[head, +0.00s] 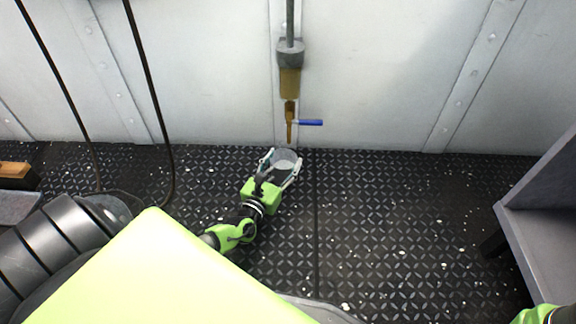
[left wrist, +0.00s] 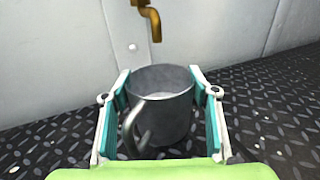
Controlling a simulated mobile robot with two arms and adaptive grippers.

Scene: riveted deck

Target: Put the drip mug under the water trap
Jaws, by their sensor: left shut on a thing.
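The drip mug (head: 285,158) is a grey metal cup between the fingers of my left gripper (head: 279,172). In the left wrist view the mug (left wrist: 165,105) is upright, with its handle toward the camera at left, and the teal pads of my left gripper (left wrist: 165,110) close on both sides of it. The water trap (head: 290,82) hangs on the wall, a grey top with an amber bowl and a brass drain tap with a blue lever. Its brass spout (left wrist: 151,20) shows above and behind the mug in the wrist view. Whether the mug touches the floor is unclear.
A pale riveted wall (head: 380,70) stands behind the black tread-plate floor (head: 400,220). Dark cables (head: 150,90) hang at left. A grey bench-like structure (head: 545,220) stands at right. The floor between is clear apart from pale specks.

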